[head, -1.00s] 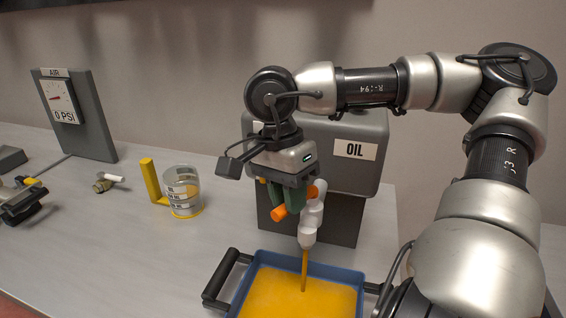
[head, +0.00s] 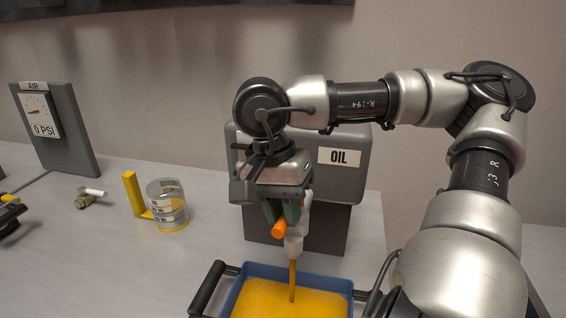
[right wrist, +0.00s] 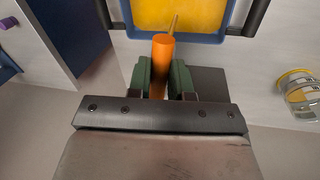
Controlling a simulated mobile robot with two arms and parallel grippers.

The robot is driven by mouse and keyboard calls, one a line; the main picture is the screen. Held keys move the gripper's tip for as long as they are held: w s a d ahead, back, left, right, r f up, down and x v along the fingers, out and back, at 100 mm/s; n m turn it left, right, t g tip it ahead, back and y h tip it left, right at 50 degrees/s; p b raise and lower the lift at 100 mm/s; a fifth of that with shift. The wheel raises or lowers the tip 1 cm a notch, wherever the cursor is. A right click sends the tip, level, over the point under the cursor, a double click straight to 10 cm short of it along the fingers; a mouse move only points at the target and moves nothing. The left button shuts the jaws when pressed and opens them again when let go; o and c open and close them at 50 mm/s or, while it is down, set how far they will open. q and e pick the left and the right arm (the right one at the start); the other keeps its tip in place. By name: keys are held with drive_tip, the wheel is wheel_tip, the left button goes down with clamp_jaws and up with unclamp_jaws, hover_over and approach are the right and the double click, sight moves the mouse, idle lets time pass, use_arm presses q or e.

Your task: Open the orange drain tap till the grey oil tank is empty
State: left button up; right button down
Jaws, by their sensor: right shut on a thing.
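The grey oil tank (head: 358,185) with an "OIL" label stands at the back, behind my right arm. The orange drain tap handle (head: 279,229) sits on a white spout (head: 294,246) at the tank's front. My right gripper (head: 283,212) is shut on the orange tap handle; the right wrist view shows the handle (right wrist: 162,52) between its green finger pads. A yellow-brown stream of oil (head: 292,280) runs from the spout into the blue drain tray (head: 237,287), which holds a layer of orange-yellow oil.
A clear measuring jug (head: 168,205) with a yellow handle stands left of the tank. A small brass valve (head: 86,199) and an "AIR" gauge panel (head: 60,130) reading 0 PSI are further left. The bench between jug and tray is clear.

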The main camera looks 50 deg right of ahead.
drive_tip(key=c, duration=1)
unclamp_jaws()
drive_tip(key=shift+r, duration=0.1)
drive_tip(key=r, duration=0.3)
drive_tip(key=w+r, duration=0.1)
drive_tip(key=r, duration=0.3)
drive_tip(key=w+r, duration=0.1)
drive_tip(key=r, duration=0.2)
drive_tip(key=shift+a+r, duration=0.25)
